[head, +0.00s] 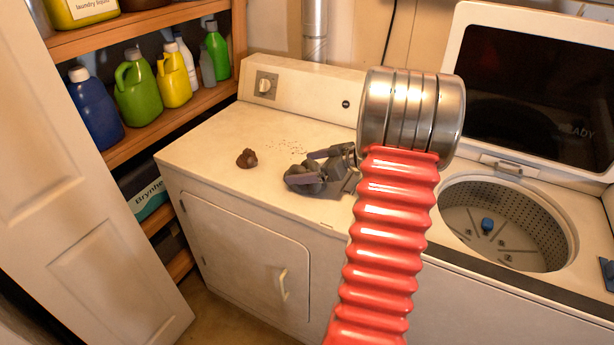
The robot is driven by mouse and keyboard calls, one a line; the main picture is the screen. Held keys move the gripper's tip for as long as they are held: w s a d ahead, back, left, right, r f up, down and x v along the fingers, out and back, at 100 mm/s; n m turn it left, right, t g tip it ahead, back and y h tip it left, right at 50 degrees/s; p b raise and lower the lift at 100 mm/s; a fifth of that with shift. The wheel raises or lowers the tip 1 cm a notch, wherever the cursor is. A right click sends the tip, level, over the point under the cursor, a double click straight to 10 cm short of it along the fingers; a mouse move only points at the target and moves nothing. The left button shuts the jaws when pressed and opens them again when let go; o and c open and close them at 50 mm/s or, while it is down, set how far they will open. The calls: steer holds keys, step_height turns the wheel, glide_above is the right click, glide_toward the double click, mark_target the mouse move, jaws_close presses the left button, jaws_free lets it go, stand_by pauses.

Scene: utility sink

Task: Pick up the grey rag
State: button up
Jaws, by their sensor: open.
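The grey rag (312,187) is a small crumpled lump on the white top of the dryer, left of my arm. My gripper (303,167) is low over the dryer top at the rag, with its two fingers pointing left. The jaws are open, and part of the rag shows between and beside the fingers. The fingers hide some of the rag. I cannot tell whether they touch it.
The dryer's control panel (300,88) rises behind. An open washer (505,222) stands right. Shelves with bottles (138,88) and a white door (75,190) are left.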

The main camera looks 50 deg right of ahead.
steer(key=shift+c, duration=0.4)
steer(key=c, duration=1)
